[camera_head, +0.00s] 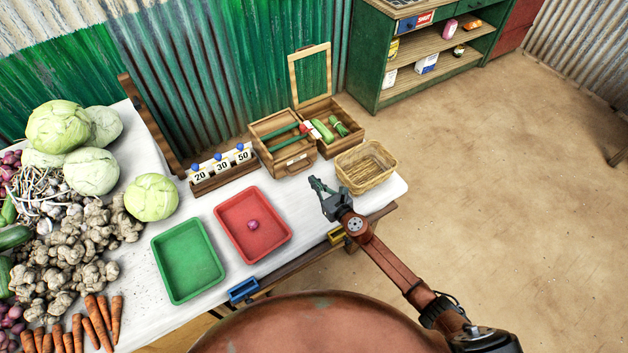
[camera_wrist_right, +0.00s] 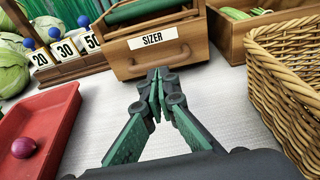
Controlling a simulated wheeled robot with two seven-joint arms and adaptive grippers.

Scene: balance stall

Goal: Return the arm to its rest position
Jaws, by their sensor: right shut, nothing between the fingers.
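My right gripper (camera_head: 322,190) is over the right end of the white table, just left of the wicker basket. In the right wrist view its green fingers (camera_wrist_right: 158,85) meet at the tips with nothing between them. They point toward the wooden box labelled SIZER (camera_wrist_right: 150,45), and the gripper appears apart from it. My right arm (camera_head: 385,262) reaches in from the lower right. My left gripper is not in view.
The wicker basket (camera_head: 391,156) stands close by the gripper. A red tray (camera_head: 278,241) holds a small purple onion (camera_head: 253,224), beside a green tray (camera_head: 187,262). A number rack (camera_head: 208,184) stands behind. Vegetables crowd the left. Open floor (camera_head: 500,190) lies right.

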